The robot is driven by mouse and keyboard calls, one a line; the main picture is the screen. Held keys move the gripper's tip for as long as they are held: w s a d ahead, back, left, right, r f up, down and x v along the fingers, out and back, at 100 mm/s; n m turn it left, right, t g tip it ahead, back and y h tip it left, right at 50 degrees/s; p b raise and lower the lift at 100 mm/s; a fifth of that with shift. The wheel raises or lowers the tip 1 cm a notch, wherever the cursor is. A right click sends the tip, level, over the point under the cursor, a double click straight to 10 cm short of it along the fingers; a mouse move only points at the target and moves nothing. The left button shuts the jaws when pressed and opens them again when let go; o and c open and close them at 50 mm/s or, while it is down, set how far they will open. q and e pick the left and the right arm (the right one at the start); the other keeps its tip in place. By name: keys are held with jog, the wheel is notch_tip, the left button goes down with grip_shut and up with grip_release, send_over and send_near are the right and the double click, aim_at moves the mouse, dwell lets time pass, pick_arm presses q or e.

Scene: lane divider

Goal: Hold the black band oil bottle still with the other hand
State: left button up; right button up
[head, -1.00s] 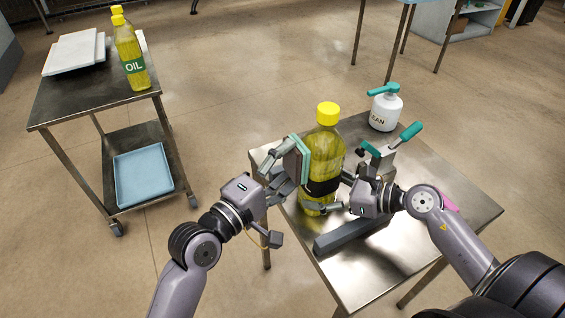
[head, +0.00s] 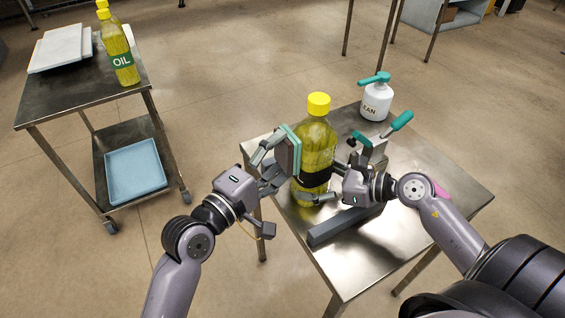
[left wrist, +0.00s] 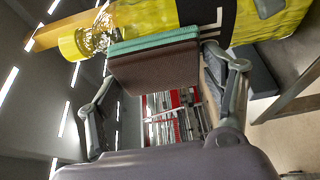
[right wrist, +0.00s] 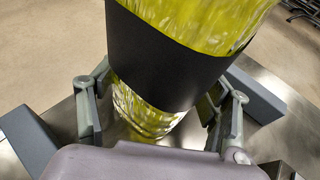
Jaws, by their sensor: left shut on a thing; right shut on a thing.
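The black band oil bottle (head: 316,142) stands upright on the small steel table, with a yellow cap and a black band low on its body. My right gripper (head: 328,183) is shut on it at the black band, with one finger on each side in the right wrist view (right wrist: 160,105). My left gripper (head: 276,165) is shut on a block (head: 288,153) with a brown face and a teal layer. The block's teal side is against or very close to the bottle; contact is unclear. It also shows in the left wrist view (left wrist: 155,72).
A dark grey bar (head: 345,224) lies on the steel table (head: 440,190) before the bottle. A teal-handled clamp (head: 378,145) and a white spray bottle (head: 376,100) stand behind it. A cart (head: 75,98) at left holds oil bottles, white trays and a blue tray.

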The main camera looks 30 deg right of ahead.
pick_arm(q)
jog(key=shift+w, duration=0.35)
pick_arm(e)
jog(key=shift+a, duration=0.1)
pick_arm(q)
jog(key=shift+s+a, duration=0.15)
jog(key=shift+a, duration=2.4)
pick_arm(e)
jog(key=o, duration=1.3)
jog(key=shift+o, duration=0.2)
jog(key=v, duration=1.2)
